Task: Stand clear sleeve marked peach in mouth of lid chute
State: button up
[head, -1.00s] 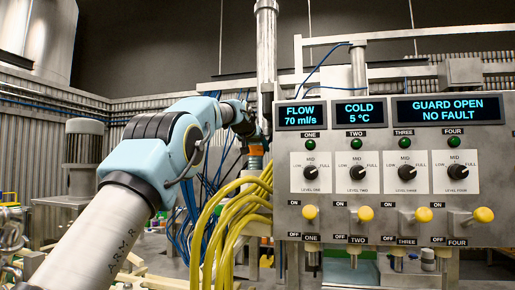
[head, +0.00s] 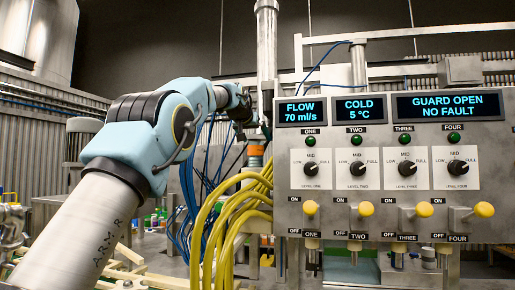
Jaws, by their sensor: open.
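I cannot make out a clear sleeve marked peach in the head view. I cannot pick out the lid chute or its mouth either. My blue and white arm reaches from the lower left up and back to the right. Its far end passes beside a steel column (head: 267,62), near the left edge of the control panel. My gripper does not show; the far end of the arm is cut off from sight around the panel and cables.
The control panel (head: 385,222) with yellow-tipped levers fills the right side. Its displays read "GUARD OPEN NO FAULT". Yellow hoses (head: 225,222) and blue cables (head: 187,215) hang left of it. Small coloured containers (head: 155,219) and cream rails (head: 130,257) lie low at left.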

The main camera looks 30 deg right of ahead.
jog(key=b+v, duration=0.3)
jog(key=v, duration=0.5)
jog(key=shift+a, duration=0.1)
jog(key=w+a+f+n+g+y, duration=0.1)
jog(key=w+a+f+y, duration=0.15)
jog(key=a+f, duration=0.5)
jog(key=w+a+f+n+y, duration=0.1)
jog(key=w+a+f+n, duration=0.3)
jog(key=f, duration=0.6)
jog(key=s+a+f+g+y, duration=0.1)
jog(key=s+a+f+y, duration=0.15)
jog(key=a+f, duration=0.6)
jog(key=s+a+f+g+y, duration=0.1)
jog(key=s+a+f, duration=0.2)
jog(key=a+f, duration=0.5)
jog(key=s+a+f+n+g+y, duration=0.1)
jog(key=s+a+f+g, duration=0.1)
jog(key=s+a+f, duration=0.6)
jog(key=s+a+f+n+g+y, duration=0.1)
jog(key=s+a+f+n+g, duration=0.1)
jog(key=s+a+f, duration=0.7)
jog(key=s+f, duration=0.3)
jog(key=s, duration=0.4)
jog(key=shift+f+g, duration=0.15)
jog(key=shift+g, duration=0.25)
